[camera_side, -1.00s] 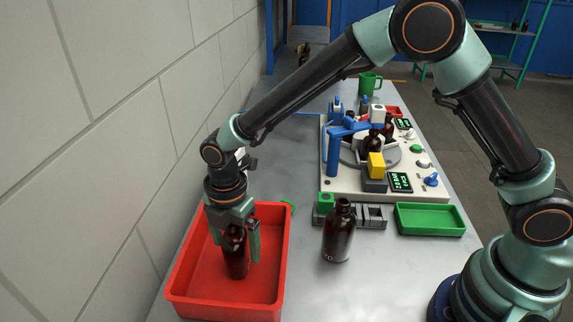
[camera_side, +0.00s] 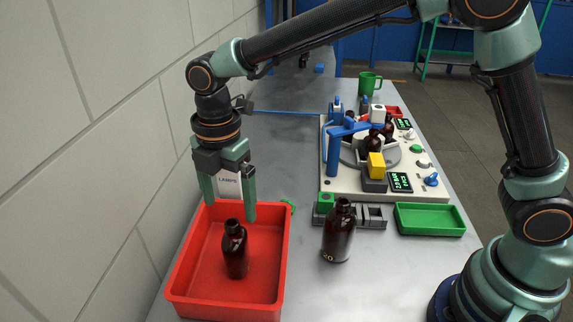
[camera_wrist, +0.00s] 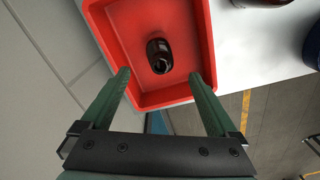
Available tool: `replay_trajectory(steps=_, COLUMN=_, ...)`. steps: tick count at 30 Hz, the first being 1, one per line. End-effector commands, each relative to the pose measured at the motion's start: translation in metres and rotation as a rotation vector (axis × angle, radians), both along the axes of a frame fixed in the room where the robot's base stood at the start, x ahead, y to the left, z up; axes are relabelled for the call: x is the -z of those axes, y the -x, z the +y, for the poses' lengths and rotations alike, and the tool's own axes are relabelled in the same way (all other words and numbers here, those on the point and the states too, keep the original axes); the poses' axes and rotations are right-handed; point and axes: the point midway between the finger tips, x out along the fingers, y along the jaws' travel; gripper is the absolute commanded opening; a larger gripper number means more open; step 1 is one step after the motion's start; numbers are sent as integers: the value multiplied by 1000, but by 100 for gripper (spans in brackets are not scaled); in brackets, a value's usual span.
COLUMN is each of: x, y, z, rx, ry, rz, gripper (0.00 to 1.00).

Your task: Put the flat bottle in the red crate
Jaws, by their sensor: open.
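A dark amber bottle (camera_side: 235,250) stands upright inside the red crate (camera_side: 283,262), near its middle. It also shows in the wrist view (camera_wrist: 159,56), inside the red crate (camera_wrist: 205,45). My gripper (camera_side: 229,205) is open and empty above the crate, with its green fingers apart and clear of the bottle. A second, larger amber bottle (camera_side: 338,232) stands upright on the table to the right of the crate. I cannot tell from its shape alone whether the bottle in the crate is flat.
A green tray (camera_side: 430,219) and a grey rack (camera_side: 372,216) lie right of the crate. Behind them is a white machine board (camera_side: 345,183) with several small bottles. A green mug (camera_side: 370,84) stands at the back. A wall runs along the left.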

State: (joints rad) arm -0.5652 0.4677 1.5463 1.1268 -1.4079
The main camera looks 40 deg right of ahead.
Motion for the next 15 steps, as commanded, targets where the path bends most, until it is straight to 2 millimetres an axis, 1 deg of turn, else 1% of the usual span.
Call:
replay_trajectory(steps=1, x=-5, y=0, z=0, rx=0, ry=-1, rz=-2, gripper=94)
replay_trajectory(steps=5, x=-14, y=0, z=-4, rx=24, ry=-4, rz=-7, gripper=94)
replay_trajectory(steps=8, x=-28, y=-1, z=-20, rx=124, ry=-19, rz=-29, gripper=94)
replay_trajectory(steps=11, x=-47, y=1, z=-50, rx=314, ry=-50, rz=-68, gripper=94)
replay_trajectory(steps=12, x=-56, y=3, z=-64, rx=408, ry=-66, rz=-87, gripper=94)
replay_trajectory(steps=14, x=-67, y=8, z=-86, rx=553, ry=-92, rz=-114, gripper=94)
replay_trajectory(steps=15, x=-74, y=13, z=-100, rx=651, ry=-111, rz=-131, gripper=94)
